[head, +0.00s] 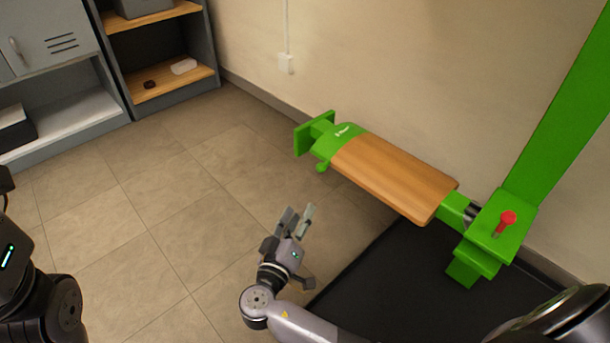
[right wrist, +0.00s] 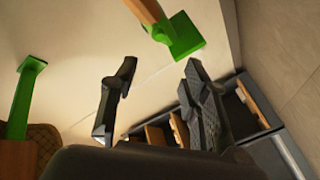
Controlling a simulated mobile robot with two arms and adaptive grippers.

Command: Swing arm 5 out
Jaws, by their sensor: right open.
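A green arm with a wooden board (head: 395,175) on top runs along the wall in the head view. Its white label (head: 343,131) is too small to read, so I cannot tell its number. Its free end carries an upright green plate (head: 302,139). Its other end meets a green bracket with a red knob (head: 506,219) on a green post (head: 565,105). My right gripper (head: 298,218) is open and empty, apart from the board, over the floor. In the right wrist view its spread fingers (right wrist: 160,75) hold nothing. My left arm shows at the left edge, but its gripper is not visible.
A black mat (head: 395,275) lies under the bracket. Grey shelves (head: 165,85) stand at the back left. The tiled floor (head: 150,215) is clear. In the right wrist view, two green end pieces (right wrist: 185,35) (right wrist: 30,68) and a brown quilted thing (right wrist: 35,145) show.

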